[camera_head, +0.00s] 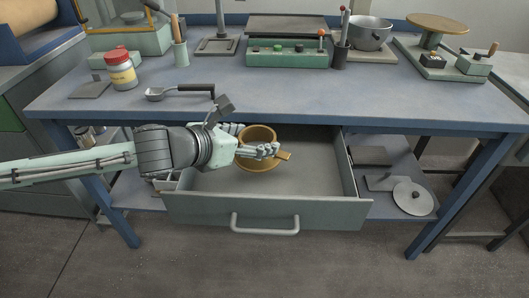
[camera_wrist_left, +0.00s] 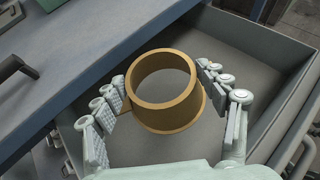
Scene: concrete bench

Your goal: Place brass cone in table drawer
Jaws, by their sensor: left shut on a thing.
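The brass cone (camera_head: 256,164) is a hollow, open-topped ring that tapers, gold-brown in colour. My left gripper (camera_head: 262,151) is shut on it, and its fingers cover part of the cone's front in the head view. In the left wrist view the cone (camera_wrist_left: 168,119) stands roughly upright between the two finger sets of the left gripper (camera_wrist_left: 162,80). The table drawer (camera_head: 315,214) is pulled out, and the cone is over its left-rear part. I cannot tell whether the cone touches the drawer floor. My right gripper is not in view.
The blue workbench top (camera_head: 300,105) overhangs the drawer's rear. A lower shelf holds a grey disc (camera_head: 412,197) at right. The drawer's right part is bare.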

